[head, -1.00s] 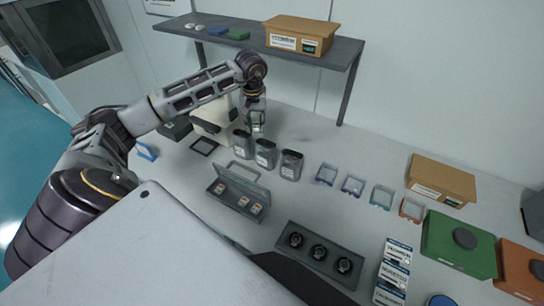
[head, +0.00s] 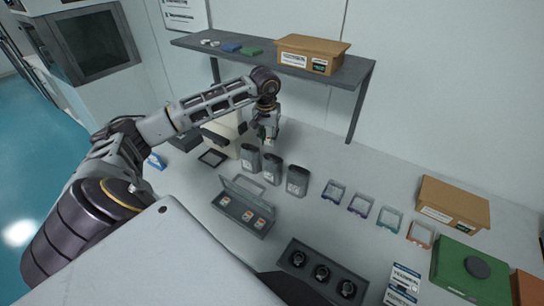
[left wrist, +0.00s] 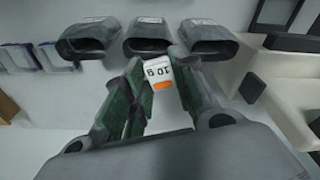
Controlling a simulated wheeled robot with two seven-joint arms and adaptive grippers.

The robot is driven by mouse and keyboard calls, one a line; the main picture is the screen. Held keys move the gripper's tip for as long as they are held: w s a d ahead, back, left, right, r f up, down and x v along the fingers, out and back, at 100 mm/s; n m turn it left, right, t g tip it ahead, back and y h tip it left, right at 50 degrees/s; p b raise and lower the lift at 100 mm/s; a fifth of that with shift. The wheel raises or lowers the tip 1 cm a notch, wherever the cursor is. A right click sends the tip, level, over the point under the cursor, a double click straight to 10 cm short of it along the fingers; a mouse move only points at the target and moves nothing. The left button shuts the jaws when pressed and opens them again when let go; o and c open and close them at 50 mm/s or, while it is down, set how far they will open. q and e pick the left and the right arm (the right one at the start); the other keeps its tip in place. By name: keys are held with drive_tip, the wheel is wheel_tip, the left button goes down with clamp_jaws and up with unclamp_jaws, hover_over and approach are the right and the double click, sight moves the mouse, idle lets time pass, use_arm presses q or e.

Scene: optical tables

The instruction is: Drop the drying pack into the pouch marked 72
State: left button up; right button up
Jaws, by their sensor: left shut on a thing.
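My left gripper (head: 268,140) is shut on a small white drying pack (left wrist: 159,72) with an orange band. Its dark printing looks turned over in the left wrist view, where the left gripper's fingers (left wrist: 160,88) flank it. Three dark grey pouches stand in a row: left (head: 250,158), middle (head: 271,169) and right (head: 297,181). The gripper is above and behind the left and middle ones in the head view. Their open mouths show in the left wrist view (left wrist: 205,40), apart from the pack. Pouch labels are too small to read. My right gripper is out of view.
An open grey case (head: 236,211) with several similar packs lies in front of the pouches. A pale block-shaped device (head: 228,130) stands close left of the gripper. The shelf (head: 340,72) is above and behind. Small coloured frames (head: 360,204) line the right.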

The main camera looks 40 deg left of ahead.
use_arm(q)
drive_tip(key=shift+f, duration=0.15)
drive_tip(key=shift+f+b, duration=1.35)
drive_tip(key=shift+f, duration=1.5)
drive_tip(key=o, duration=0.8)
drive_tip(key=shift+o, duration=0.2)
wheel_tip(320, 180, up, 12)
drive_tip(key=s, duration=0.1)
drive_tip(key=shift+s+d, duration=0.2)
drive_tip(key=shift+d, duration=0.1)
drive_tip(key=shift+f, duration=0.1)
